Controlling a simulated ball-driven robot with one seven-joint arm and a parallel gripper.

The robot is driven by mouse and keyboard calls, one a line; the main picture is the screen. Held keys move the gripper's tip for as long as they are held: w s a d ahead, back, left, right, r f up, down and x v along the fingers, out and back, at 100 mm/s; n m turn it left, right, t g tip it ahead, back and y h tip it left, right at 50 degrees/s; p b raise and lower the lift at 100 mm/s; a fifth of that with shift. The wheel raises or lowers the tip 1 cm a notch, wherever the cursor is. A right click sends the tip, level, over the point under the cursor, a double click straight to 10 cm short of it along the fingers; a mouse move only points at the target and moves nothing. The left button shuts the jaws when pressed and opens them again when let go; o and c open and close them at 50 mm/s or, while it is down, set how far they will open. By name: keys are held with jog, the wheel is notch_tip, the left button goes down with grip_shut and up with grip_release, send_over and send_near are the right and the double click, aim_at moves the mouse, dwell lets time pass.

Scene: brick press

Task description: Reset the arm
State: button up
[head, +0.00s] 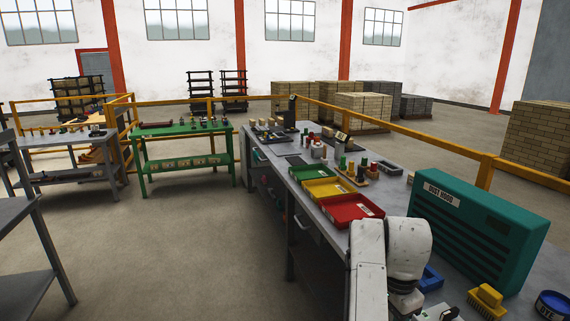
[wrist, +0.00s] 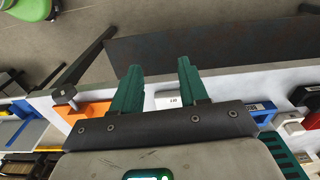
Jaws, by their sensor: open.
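My gripper (wrist: 159,68) shows in the wrist view with its two green fingers spread apart and nothing held between them. The fingers point over the edge of a pale work surface. A small white labelled piece (wrist: 170,100) lies behind and between the fingers, apart from them as far as I can tell. In the head view my white arm (head: 405,248) is bent at the lower right, over the near end of the long grey bench (head: 312,207). The gripper itself is mostly cut off at the bottom of that view.
Red (head: 351,209), yellow (head: 325,189) and green (head: 300,173) trays line the bench. A teal dust hood (head: 475,228) stands close right of my arm. A yellow brush (head: 487,298) and blue tub (head: 552,305) lie near it. The floor (head: 190,240) left of the bench is clear.

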jog(key=s+d+f+n+h, duration=0.1)
jog(key=s+d+f+n, duration=0.2)
jog(key=s+d+f, duration=0.35)
jog(key=s+d+f+n+h, duration=0.1)
jog(key=s+d+f+n, duration=0.25)
jog(key=s+f, duration=0.55)
jog(key=s+a+n+y, duration=0.1)
jog(key=s+a+n, duration=0.1)
jog(key=s, duration=0.9)
jog(key=s+a+f+n+y, duration=0.1)
jog(key=s+n, duration=0.3)
jog(key=s, duration=0.7)
jog(key=shift+a+n+t, duration=0.35)
jog(key=shift+a+t, duration=0.05)
jog(key=shift+a, duration=0.4)
